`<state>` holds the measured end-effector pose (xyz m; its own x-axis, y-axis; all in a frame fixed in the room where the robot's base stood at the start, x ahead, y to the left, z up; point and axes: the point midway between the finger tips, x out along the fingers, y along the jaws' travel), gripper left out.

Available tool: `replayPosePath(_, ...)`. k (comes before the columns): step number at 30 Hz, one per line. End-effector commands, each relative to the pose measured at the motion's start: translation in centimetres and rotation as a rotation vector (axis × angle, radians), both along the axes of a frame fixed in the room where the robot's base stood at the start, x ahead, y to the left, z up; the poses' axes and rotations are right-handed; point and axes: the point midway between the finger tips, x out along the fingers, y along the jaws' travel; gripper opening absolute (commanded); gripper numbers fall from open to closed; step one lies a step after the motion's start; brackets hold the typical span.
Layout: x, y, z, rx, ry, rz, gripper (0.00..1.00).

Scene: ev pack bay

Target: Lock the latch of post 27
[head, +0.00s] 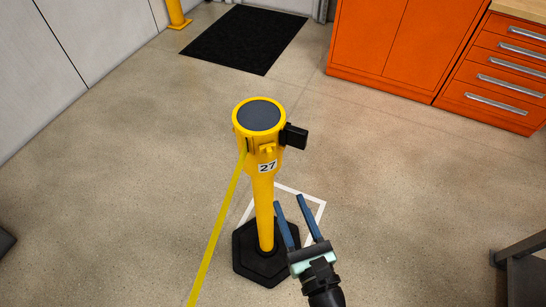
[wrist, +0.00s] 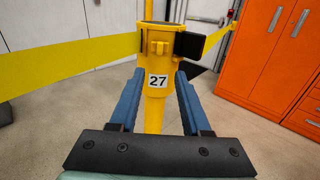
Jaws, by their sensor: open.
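Post 27 (head: 263,205) is a yellow upright post with a dark round cap, standing on a black base. Its white label "27" (head: 267,167) shows also in the wrist view (wrist: 157,82). The latch (head: 267,150) is a small yellow tab above the label, seen in the wrist view (wrist: 159,48) too; I cannot tell its lock state. A black block (head: 295,136) sticks out at the head's right. My gripper (head: 289,201) is open and empty, in front of the post and below the latch. In the wrist view its blue fingers (wrist: 160,76) flank the label.
A yellow belt (head: 219,233) runs from the post's left side toward the lower left. In the wrist view a yellow strip (wrist: 217,37) shows beyond the black block. Orange cabinets (head: 400,40) and a black mat (head: 245,38) lie behind.

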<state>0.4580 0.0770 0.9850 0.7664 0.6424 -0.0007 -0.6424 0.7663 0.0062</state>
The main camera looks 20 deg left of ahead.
Motion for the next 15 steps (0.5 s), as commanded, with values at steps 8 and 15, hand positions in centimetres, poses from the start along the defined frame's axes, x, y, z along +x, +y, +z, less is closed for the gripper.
replayPosePath(8,3.8,3.3,0.3,0.0,-0.004,0.006,0.47)
replayPosePath(15,7.5,6.3,0.2,-0.003,-0.005,0.004,0.47)
